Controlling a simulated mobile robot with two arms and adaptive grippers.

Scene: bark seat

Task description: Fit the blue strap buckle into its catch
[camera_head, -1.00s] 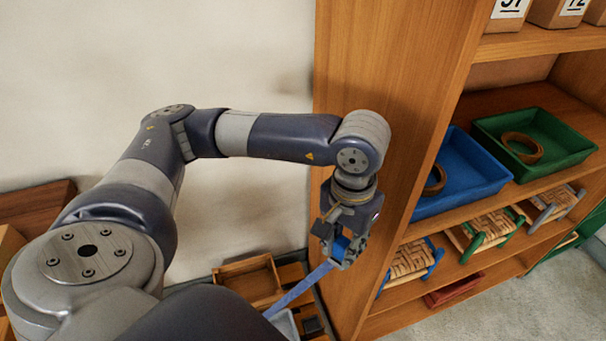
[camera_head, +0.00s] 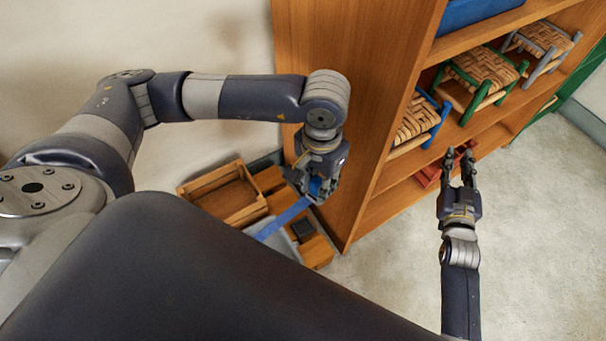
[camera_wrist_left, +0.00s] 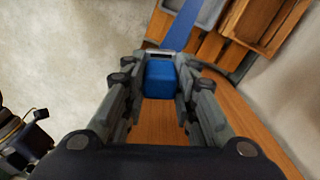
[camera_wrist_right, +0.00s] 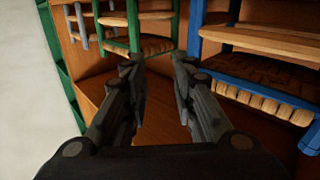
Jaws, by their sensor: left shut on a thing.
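My left gripper (camera_head: 312,190) is shut on the blue strap buckle (camera_wrist_left: 159,79), beside the shelf's side panel. In the left wrist view the buckle is a blue block between the two fingers. The blue strap (camera_head: 283,219) runs from the gripper down and left to a low wooden bench with bins, and it also shows in the left wrist view (camera_wrist_left: 181,27). My right gripper (camera_head: 459,160) is open and empty in front of the lower shelf; its fingers are apart in the right wrist view (camera_wrist_right: 157,75). I cannot make out the catch in any view.
A wooden shelf unit (camera_head: 345,60) stands in the middle, holding a blue tray (camera_head: 470,12) and small woven stools (camera_head: 482,68). A red item (camera_head: 430,175) lies on the bottom shelf. A wooden box (camera_head: 225,195) sits on the bench. Grey floor (camera_head: 540,240) is free at right.

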